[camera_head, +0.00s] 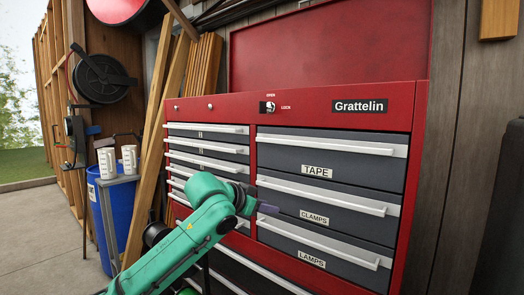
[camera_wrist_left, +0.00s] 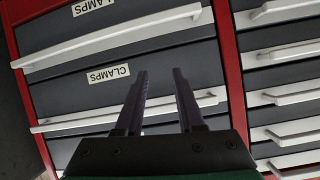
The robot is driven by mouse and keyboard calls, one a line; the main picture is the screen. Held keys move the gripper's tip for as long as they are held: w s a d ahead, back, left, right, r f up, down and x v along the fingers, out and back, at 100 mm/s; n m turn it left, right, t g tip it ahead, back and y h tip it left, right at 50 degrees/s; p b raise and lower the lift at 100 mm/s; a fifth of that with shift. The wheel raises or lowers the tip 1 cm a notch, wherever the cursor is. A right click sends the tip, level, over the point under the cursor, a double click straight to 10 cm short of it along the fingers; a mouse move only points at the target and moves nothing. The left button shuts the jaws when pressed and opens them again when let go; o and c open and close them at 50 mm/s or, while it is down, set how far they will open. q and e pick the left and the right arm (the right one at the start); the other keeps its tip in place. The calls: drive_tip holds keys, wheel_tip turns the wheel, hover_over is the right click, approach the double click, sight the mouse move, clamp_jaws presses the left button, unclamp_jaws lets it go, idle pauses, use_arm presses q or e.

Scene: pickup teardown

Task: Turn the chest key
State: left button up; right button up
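The chest is a red tool chest (camera_head: 222,108) with dark grey drawers, white handles and a "Grattelin" plate. Its key (camera_head: 268,107) sits in a lock on the upper red band, with "OPEN" printed above and "LOCK" to the right. The key is small here, so its exact angle is hard to tell. My left gripper (camera_head: 267,208) is in front of the middle right-hand drawer, well below the key. In the left wrist view the left gripper (camera_wrist_left: 160,74) is open, its dark fingers apart with nothing between them. The key is not in that view. My right gripper is not in view.
Drawers labelled "TAPE" (camera_head: 330,158), "CLAMPS" (camera_head: 325,203) and "LAMPS" (camera_head: 322,246) have protruding handles and appear shut. Wooden planks (camera_head: 150,135) lean left of the chest. A blue barrel (camera_head: 118,220) stands farther left. Space before the lock is clear.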

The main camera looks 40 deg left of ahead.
use_arm(q)
drive_tip(key=s+a+r+n+t, duration=0.1)
drive_tip(key=s+a+r, duration=0.1)
drive_tip(key=r, duration=0.6)
drive_tip(key=s+a+r+t, duration=0.1)
drive_tip(key=s+r+t, duration=0.1)
drive_tip(key=r, duration=0.5)
drive_tip(key=t, duration=0.2)
approach(262, 106)
drive_tip(key=shift+n, duration=0.5)
drive_tip(key=w+p, duration=0.3)
drive_tip(key=p, duration=0.2)
drive_tip(key=w+p, duration=0.3)
drive_tip(key=p, duration=0.3)
drive_tip(key=w+p, duration=0.4)
drive_tip(key=p, duration=0.1)
drive_tip(key=shift+w+a+r+p, duration=0.1)
drive_tip(key=shift+a+r+p, duration=0.2)
drive_tip(key=shift+a+p, duration=0.1)
drive_tip(key=shift+w+d+f, duration=0.1)
drive_tip(key=shift+f, duration=0.05)
drive_tip(key=shift+d+f, duration=0.2)
drive_tip(key=shift+f, duration=0.05)
drive_tip(key=shift+a, duration=0.1)
clamp_jaws()
